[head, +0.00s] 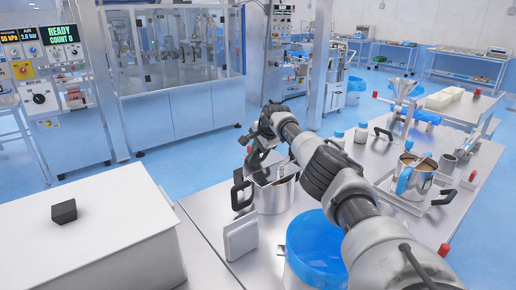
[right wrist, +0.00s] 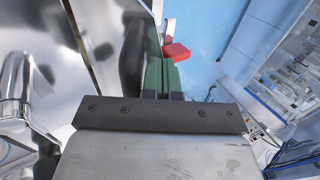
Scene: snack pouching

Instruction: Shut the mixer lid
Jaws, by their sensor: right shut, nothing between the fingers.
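A steel vessel with black side handles (head: 272,198) stands on the steel table in the middle of the head view. I take it to be the mixer, but cannot be sure; its top is partly hidden by my right arm, and the lid's position is not clear. My right gripper (head: 250,158) is above the vessel's far left side, its fingers shut and empty. In the right wrist view its green fingers (right wrist: 163,76) are together, close beside a dark rounded part (right wrist: 134,50); touching or apart, I cannot tell. A red piece (right wrist: 176,52) shows just beyond the fingertips. My left gripper is out of view.
A blue-lined bin (head: 308,240) stands at the front, beside my arm. A white box with a black knob (head: 110,235) is at front left. A steel jug (head: 416,178) on a tray and white bottles (head: 361,132) stand to the right.

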